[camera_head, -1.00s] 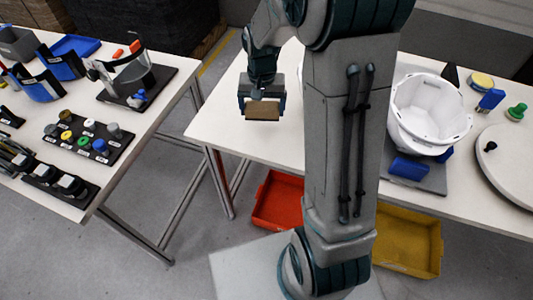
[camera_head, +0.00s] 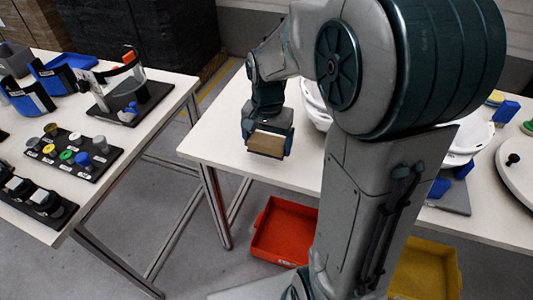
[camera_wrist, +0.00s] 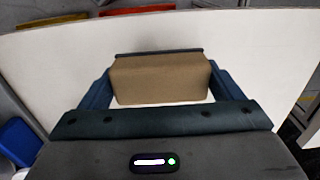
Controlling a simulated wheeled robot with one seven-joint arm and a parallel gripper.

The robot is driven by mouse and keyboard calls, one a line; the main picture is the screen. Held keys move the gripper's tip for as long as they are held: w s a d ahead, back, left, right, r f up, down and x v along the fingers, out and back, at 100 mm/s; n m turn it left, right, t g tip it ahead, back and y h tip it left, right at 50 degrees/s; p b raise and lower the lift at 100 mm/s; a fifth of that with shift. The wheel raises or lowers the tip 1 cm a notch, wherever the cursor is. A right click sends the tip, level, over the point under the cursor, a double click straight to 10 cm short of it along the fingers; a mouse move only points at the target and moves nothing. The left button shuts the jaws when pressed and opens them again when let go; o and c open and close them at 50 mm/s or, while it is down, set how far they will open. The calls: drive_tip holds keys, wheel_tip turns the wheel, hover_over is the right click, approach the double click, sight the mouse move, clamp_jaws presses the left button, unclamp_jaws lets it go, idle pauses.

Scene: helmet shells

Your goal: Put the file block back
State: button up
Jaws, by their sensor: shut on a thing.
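The file block is a brown block (camera_head: 267,144) with a thin dark layer along one long side. In the wrist view the block (camera_wrist: 160,78) sits between the two blue fingers of my gripper (camera_wrist: 163,88), which are shut on its ends. In the head view my gripper (camera_head: 268,138) holds the block above the left part of the right-hand white table (camera_head: 225,140). The block's underside is hidden, and I cannot tell its exact height above the table.
The left table (camera_head: 150,112) carries a black rack of colored knobs (camera_head: 75,152) and a stand with a curved shell (camera_head: 125,92). A red bin (camera_head: 285,230) and a yellow bin (camera_head: 425,268) stand below. White helmet shells (camera_head: 470,140) are partly hidden by my arm.

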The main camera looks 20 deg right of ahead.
sight(267, 152)
drive_tip(key=shift+f, duration=1.9)
drive_tip(key=shift+b, duration=0.3)
drive_tip(key=shift+f, duration=0.2)
drive_tip(key=o, duration=0.8)
drive_tip(key=shift+c, duration=0.2)
drive_tip(key=shift+r, duration=0.15)
